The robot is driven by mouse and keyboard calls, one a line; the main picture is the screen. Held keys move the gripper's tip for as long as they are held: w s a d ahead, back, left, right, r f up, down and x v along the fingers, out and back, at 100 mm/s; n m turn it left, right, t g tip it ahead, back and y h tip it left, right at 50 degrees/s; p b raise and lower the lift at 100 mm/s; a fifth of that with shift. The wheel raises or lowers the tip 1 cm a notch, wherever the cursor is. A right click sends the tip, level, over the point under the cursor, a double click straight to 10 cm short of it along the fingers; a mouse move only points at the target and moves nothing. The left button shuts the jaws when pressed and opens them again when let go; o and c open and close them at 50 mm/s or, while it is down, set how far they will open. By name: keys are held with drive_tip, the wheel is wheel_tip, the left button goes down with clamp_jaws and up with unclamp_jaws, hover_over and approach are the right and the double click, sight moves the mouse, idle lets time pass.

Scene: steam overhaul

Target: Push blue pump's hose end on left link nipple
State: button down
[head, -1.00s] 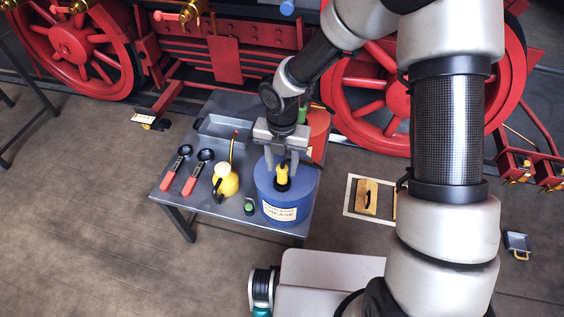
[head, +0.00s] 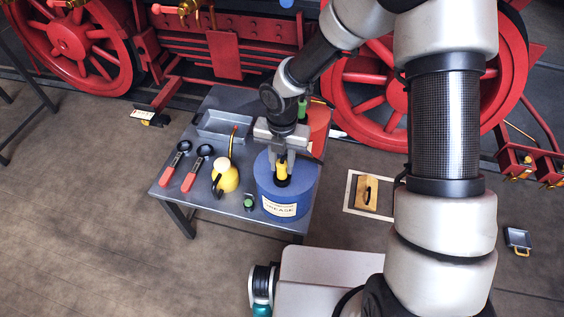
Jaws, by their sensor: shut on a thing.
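The blue pump (head: 266,193) is a round blue drum with a "GREASE" label, standing at the front right corner of the grey table. A yellow hose end (head: 283,170) with a black lower part stands upright on its lid. My gripper (head: 282,163) points down over the lid and is shut on the yellow hose end, which still sits at the lid. The hose itself cannot be made out. The left link nipple cannot be told apart among the red locomotive parts (head: 255,45) behind.
Red wheels (head: 365,90) stand close behind.

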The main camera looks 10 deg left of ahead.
drive_tip(key=shift+r+p, duration=2.65)
drive_tip(key=shift+r, duration=0.1)
